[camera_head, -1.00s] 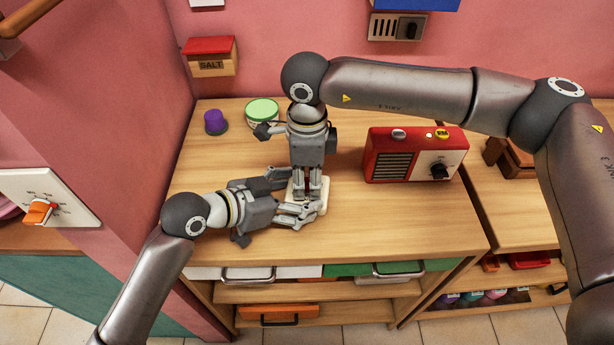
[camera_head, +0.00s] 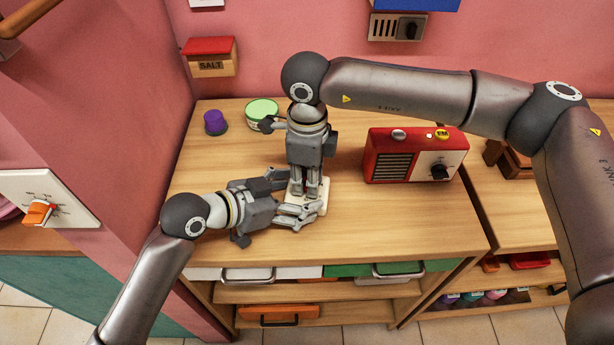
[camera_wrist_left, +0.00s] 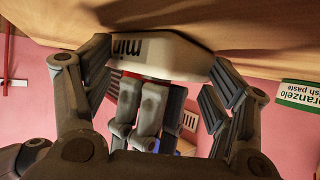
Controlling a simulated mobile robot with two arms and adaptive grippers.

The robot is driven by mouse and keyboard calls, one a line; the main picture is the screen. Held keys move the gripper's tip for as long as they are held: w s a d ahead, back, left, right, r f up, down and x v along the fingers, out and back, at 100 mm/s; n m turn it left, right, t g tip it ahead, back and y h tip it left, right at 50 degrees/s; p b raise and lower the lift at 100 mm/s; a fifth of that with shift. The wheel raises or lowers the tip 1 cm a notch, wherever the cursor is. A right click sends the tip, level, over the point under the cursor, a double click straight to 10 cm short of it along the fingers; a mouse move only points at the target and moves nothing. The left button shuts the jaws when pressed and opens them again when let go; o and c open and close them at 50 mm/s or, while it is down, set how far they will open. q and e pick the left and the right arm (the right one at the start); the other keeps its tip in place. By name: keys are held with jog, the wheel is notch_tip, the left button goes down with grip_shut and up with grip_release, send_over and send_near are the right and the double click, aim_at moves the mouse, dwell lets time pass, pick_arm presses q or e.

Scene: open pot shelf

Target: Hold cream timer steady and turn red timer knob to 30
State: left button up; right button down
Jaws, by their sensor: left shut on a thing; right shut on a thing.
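The cream timer (camera_head: 321,196) stands on the wooden counter, mostly hidden behind my grippers in the head view. In the left wrist view the cream timer (camera_wrist_left: 165,55) shows a dark "min" marking and sits between my left fingers. My left gripper (camera_head: 292,197) comes in low from the left and is shut on the timer's body. My right gripper (camera_head: 304,190) points straight down over the timer, its fingers shut on the red knob (camera_wrist_left: 131,75). Only a sliver of red shows in the left wrist view. The knob's setting is hidden.
A red radio (camera_head: 415,155) stands to the right on the counter (camera_head: 390,225). A green-lidded tin (camera_head: 262,110) and a purple-topped item (camera_head: 215,122) stand at the back left. A salt box (camera_head: 210,57) hangs on the pink wall. The counter's front right is clear.

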jog(key=m, duration=0.4)
jog(key=shift+s+a+f, duration=0.1)
jog(key=shift+s+a, duration=0.1)
jog(key=shift+s, duration=0.1)
jog(key=m, duration=0.8)
jog(key=shift+m, duration=2.3)
